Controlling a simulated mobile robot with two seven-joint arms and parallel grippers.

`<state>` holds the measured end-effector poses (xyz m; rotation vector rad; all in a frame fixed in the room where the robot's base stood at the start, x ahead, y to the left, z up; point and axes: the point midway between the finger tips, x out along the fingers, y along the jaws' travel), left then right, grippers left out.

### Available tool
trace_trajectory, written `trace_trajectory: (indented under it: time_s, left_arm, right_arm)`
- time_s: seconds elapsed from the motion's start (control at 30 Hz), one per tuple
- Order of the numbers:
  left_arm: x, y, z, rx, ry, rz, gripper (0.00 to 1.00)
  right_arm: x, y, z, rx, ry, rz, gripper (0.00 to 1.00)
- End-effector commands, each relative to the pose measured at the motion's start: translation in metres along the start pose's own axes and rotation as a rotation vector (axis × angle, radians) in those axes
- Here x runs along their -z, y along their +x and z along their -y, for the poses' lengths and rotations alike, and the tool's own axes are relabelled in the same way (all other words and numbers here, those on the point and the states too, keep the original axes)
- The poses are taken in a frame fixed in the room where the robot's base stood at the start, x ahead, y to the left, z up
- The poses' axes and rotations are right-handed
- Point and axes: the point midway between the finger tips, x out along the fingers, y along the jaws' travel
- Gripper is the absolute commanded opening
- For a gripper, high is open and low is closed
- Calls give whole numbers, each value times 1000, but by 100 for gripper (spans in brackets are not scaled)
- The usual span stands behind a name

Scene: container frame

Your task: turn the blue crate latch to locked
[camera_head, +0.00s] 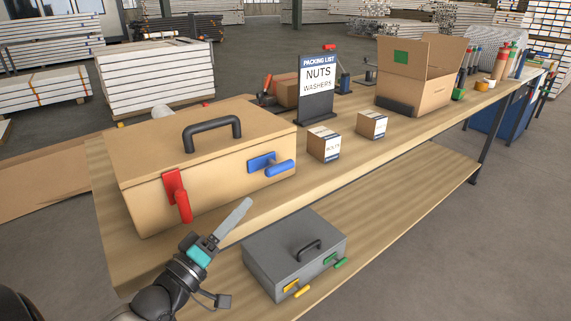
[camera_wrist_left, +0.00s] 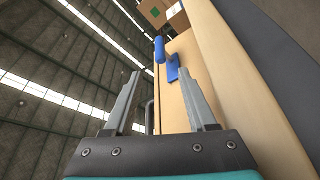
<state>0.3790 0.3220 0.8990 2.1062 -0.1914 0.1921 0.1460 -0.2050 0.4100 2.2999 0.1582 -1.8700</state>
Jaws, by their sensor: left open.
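The tan crate (camera_head: 150,190) stands on the workbench with its lid shut. Its blue latch (camera_head: 281,168) is on the front face at the right, with the handle lying nearly sideways and pointing right from its plate. My right gripper is not in view.
A red latch (camera_head: 180,200) hangs down on the crate's front left. A grey box (camera_head: 270,265) with yellow and green latches sits on the lower shelf. Two small cartons (camera_head: 323,144), a packing list sign (camera_head: 317,85) and an open cardboard box (camera_head: 432,97) stand farther right.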

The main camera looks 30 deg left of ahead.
Motion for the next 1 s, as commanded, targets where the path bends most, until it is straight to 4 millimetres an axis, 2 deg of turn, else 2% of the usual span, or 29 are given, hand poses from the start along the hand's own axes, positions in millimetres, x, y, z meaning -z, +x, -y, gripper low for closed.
trace_trajectory:
  time_s: [0.47, 1.0]
  left_arm:
    - [0, 60, 1, -2, 1, -2, 57]
    - [0, 128, 1, -1, 0, -2, 57]
  right_arm:
    - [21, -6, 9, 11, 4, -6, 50]
    - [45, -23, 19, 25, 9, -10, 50]
